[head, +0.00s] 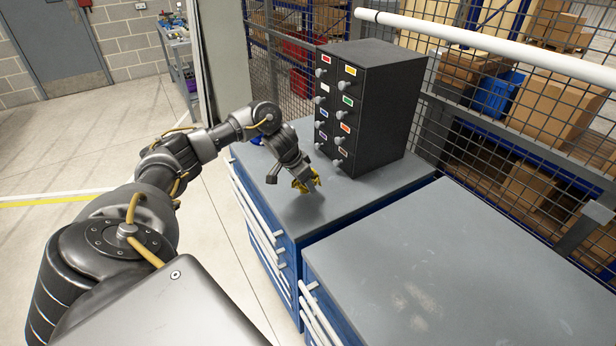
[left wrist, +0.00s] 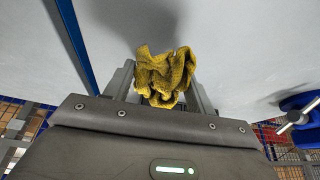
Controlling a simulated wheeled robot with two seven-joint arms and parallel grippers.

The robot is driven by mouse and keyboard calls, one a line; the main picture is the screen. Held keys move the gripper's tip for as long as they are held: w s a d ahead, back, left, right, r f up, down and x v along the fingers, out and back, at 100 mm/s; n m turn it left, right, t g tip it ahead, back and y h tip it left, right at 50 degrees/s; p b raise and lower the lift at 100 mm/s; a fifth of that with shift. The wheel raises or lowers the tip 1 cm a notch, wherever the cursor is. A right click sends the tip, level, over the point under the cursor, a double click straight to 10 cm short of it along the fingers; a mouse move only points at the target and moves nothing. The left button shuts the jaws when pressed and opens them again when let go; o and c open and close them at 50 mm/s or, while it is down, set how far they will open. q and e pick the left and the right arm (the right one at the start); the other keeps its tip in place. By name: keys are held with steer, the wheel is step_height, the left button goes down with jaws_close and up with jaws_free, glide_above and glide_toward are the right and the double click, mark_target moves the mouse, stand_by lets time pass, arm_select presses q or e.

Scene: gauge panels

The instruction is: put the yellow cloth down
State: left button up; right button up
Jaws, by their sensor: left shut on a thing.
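The yellow cloth (head: 305,179) is a crumpled bundle in my left gripper (head: 296,183). In the head view it shows over the grey top of the far blue cabinet, in front of the dark drawer unit. In the left wrist view the cloth (left wrist: 165,72) bunches up between the two fingers of my left gripper (left wrist: 164,90), which is shut on it. A shadow lies on the grey top near it. I cannot tell whether its lower edge touches the top. My right gripper is not in view.
The dark drawer unit (head: 376,105) with coloured labels and knobs stands just behind the cloth. The far blue cabinet's grey top (head: 345,208) is bare toward its front. A nearer grey cabinet top (head: 450,270) is empty. A mesh fence (head: 480,90) runs behind.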

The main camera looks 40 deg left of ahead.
mark_target(308, 200)
arm_select(q)
steer(key=shift+w+d+f, duration=0.35)
steer(key=shift+d+f, duration=0.2)
steer(key=shift+f, duration=0.15)
step_height(308, 200, down, 3)
steer(key=p, duration=0.3)
steer(key=shift+d+r, duration=0.1)
steer(key=shift+r, duration=0.1)
steer(key=shift+f, duration=0.2)
steer(key=shift+f, duration=0.45)
steer(key=shift+f, duration=0.1)
steer(key=shift+s, duration=0.1)
